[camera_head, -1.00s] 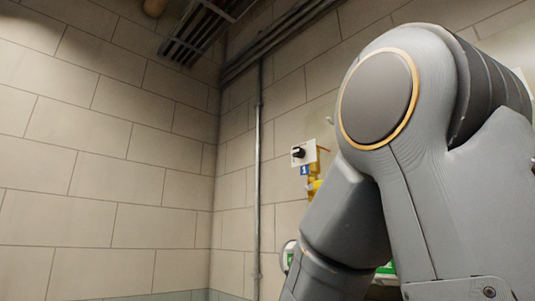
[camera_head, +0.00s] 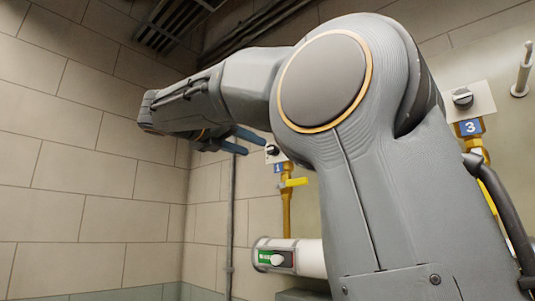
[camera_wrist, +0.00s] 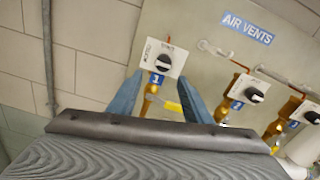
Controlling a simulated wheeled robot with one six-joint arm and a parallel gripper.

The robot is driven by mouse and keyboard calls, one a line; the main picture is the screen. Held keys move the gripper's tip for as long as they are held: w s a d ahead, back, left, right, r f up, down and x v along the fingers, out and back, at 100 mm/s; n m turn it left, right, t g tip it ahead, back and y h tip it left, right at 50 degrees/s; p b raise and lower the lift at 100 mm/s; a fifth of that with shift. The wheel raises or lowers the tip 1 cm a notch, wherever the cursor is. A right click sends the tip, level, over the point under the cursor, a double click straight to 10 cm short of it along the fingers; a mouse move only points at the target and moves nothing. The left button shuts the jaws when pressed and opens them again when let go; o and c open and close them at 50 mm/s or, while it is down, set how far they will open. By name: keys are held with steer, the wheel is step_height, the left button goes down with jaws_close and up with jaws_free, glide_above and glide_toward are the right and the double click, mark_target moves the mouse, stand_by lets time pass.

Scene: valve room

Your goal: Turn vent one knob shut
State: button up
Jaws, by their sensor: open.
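The vent one knob (camera_wrist: 162,65) is a black dial on a white plate above a blue label marked 1. In the wrist view it shows just beyond and between my blue fingertips, its pointer lying roughly sideways. My gripper (camera_wrist: 160,92) is open and empty, apart from the knob. In the head view my gripper (camera_head: 243,141) reaches towards the wall from the left, and the vent one knob (camera_head: 272,150) shows just past its fingers. A yellow pipe with a yellow lever (camera_head: 294,182) runs below it.
Two more knobs stand right of vent one in the wrist view: vent two (camera_wrist: 254,94) and vent three (camera_wrist: 311,117). An "AIR VENTS" sign (camera_wrist: 247,27) hangs above. A vertical grey conduit (camera_head: 232,215) runs down the wall at left. A white pipe with a green label (camera_head: 265,256) sits lower.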

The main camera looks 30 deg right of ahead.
steer(key=p+x, duration=0.2)
steer(key=x, duration=0.5)
steer(key=shift+d+r, duration=0.45)
steer(key=shift+s, duration=0.1)
steer(key=c, duration=1.1)
steer(key=shift+o, duration=0.2)
